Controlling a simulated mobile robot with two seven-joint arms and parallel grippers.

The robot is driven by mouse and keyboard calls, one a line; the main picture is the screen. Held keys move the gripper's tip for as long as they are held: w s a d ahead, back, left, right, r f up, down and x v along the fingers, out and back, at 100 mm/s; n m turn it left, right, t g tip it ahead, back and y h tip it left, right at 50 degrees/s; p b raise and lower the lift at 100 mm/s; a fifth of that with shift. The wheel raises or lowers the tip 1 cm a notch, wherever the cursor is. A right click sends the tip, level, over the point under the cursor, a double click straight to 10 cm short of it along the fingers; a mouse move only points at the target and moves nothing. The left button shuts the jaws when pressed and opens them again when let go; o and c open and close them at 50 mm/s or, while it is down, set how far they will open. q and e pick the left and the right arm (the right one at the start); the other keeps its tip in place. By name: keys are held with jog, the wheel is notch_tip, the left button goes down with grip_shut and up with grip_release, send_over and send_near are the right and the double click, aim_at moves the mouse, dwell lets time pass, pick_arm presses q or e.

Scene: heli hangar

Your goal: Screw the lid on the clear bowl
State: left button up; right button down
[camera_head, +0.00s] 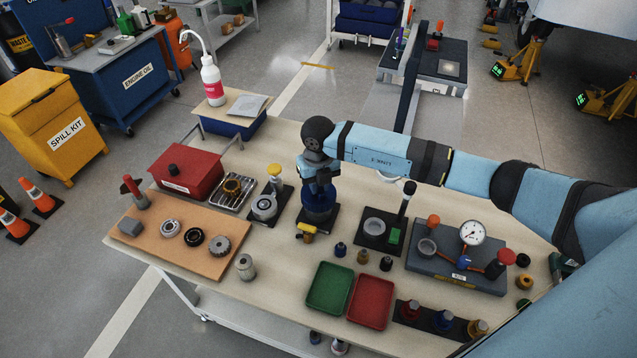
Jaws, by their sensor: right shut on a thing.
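My right gripper (318,187) reaches in from the right and points straight down over the middle of the table. It is shut on a dark blue round lid (319,207), which sits low over a black base plate (306,215) with a yellow handle (305,230) at its front. The clear bowl cannot be made out under the lid and gripper, so I cannot tell how the lid sits on it. My left gripper is not in view.
Left of the gripper stands a black-based fixture with a grey round part (264,207). Right of it is a black plate with a round dish (375,226) and an upright handle. A gauge block (456,272) stands farther right. Green (330,287) and red (370,301) trays lie in front.

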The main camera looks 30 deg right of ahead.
jog(key=shift+f, duration=0.2)
jog(key=c, duration=1)
grip_release()
grip_shut()
